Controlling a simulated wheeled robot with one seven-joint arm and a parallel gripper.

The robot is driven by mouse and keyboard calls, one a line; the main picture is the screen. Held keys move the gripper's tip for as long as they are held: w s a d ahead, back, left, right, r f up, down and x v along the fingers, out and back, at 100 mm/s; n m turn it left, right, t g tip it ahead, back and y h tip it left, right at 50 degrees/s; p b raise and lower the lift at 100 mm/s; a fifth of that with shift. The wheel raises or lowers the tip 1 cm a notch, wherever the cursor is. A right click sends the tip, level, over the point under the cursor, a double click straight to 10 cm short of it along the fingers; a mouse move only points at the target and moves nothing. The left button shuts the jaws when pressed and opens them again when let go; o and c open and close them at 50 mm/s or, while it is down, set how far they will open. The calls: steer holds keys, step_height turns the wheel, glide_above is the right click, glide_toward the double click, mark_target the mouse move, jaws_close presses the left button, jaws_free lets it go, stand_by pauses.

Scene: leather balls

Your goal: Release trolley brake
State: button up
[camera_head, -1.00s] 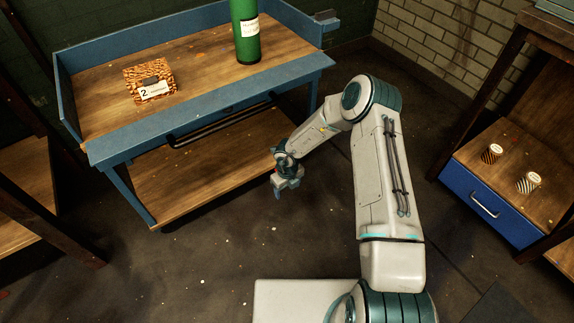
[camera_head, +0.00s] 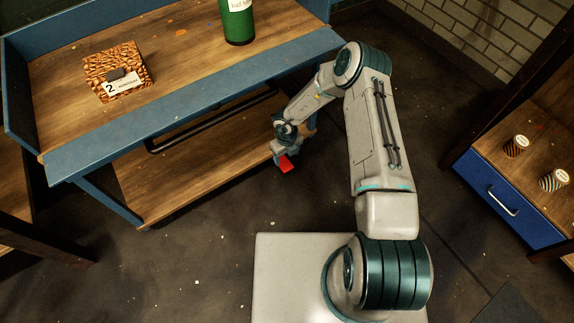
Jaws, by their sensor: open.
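The blue trolley (camera_head: 190,108) has a wooden top and a wooden lower shelf (camera_head: 190,172), and fills the upper left. A dark bar (camera_head: 212,122) runs under its front edge. My gripper (camera_head: 283,154) is open, beside the right end of the lower shelf, pointing down. A small red piece (camera_head: 286,165) shows right at the fingertips. It may be the brake; I cannot tell whether the fingers touch it or whether it lies between them. The trolley's wheels are mostly hidden.
On the trolley top are a patterned box (camera_head: 118,72) with a "2" label and a green bottle (camera_head: 238,20). A shelf with a blue drawer (camera_head: 508,200) and two striped cups (camera_head: 516,146) stands right. The floor (camera_head: 190,265) in front is clear.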

mark_target(287, 167)
step_height(287, 167, down, 7)
steer(key=shift+f+b, duration=0.1)
steer(key=shift+b, duration=1)
